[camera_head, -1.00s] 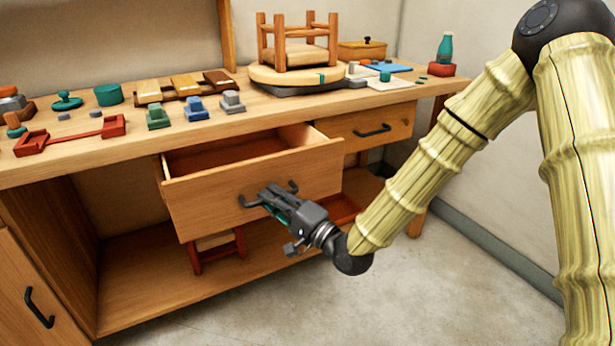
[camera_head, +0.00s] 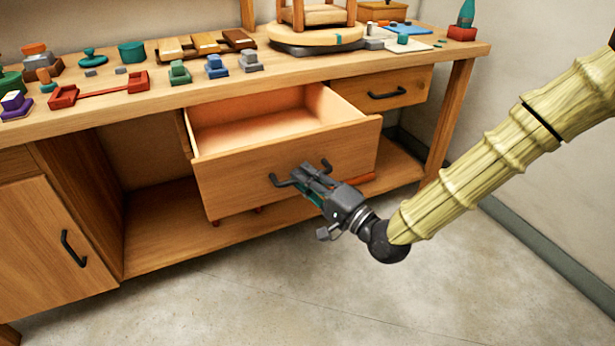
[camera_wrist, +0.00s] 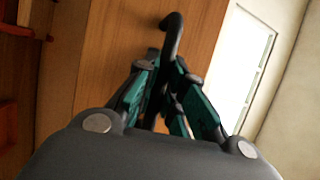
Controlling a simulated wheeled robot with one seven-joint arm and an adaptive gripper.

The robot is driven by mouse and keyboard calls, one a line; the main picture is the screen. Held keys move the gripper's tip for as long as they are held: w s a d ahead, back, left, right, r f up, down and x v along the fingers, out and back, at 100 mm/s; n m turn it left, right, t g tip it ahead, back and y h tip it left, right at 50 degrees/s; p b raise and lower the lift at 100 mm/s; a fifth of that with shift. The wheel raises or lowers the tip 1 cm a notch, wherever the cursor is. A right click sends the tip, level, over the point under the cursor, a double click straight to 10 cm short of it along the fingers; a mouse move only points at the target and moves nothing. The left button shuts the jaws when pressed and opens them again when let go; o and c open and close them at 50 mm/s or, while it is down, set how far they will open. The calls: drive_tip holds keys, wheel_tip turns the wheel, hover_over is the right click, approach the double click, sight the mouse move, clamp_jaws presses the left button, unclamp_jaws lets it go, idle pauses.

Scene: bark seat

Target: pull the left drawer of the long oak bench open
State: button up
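The left drawer (camera_head: 232,186) of the long oak bench (camera_head: 440,55) is pulled well out, and its empty-looking inside shows from above. Its dark bar handle (camera_head: 284,182) is on the front panel. My gripper (camera_head: 310,176) is at the middle of this handle, with its fingers closed around it. In the wrist view the handle (camera_wrist: 173,34) runs between the teal-padded fingers (camera_wrist: 168,88). The fingers hide the middle of the handle. The right drawer (camera_head: 400,85) of the bench is shut.
A cabinet door (camera_head: 50,240) with a dark handle is at the lower left. The bench top carries several coloured blocks, a red tray-like fixture (camera_head: 100,91) and a round turntable (camera_head: 318,39) with a small stool on it. The concrete floor (camera_head: 300,295) in front is clear.

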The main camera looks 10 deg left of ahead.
drive_tip(key=shift+o, duration=0.7)
drive_tip(key=shift+d, duration=0.1)
drive_tip(key=v, duration=1.2)
